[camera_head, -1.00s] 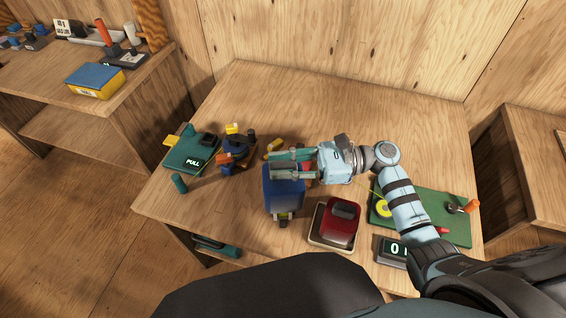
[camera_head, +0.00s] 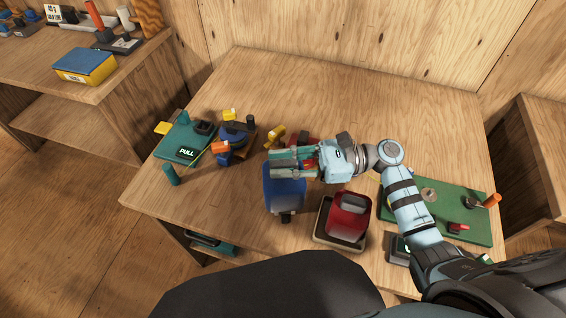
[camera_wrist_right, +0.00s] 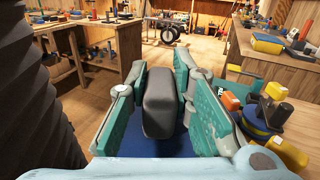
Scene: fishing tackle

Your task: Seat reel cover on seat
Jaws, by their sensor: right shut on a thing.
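A blue cover-like block (camera_head: 284,190) is under my right gripper (camera_head: 290,162), near the middle of the table. In the right wrist view, its dark grey grip (camera_wrist_right: 160,103) stands between the two teal fingers, above a blue surface (camera_wrist_right: 150,146). My right gripper is shut on this grip. Whether the block touches the table is hard to tell. A red cover with a grey grip (camera_head: 349,219) sits in a shallow pale-rimmed tray (camera_head: 320,236) to the right. Which piece is the seat is not clear. My left gripper is not in view.
Left of the gripper stand a blue reel-like device (camera_head: 232,150) with yellow and orange knobs, and a teal unit marked PULL (camera_head: 187,145). A green board (camera_head: 470,205) lies at the right beside my arm. The back of the table is clear.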

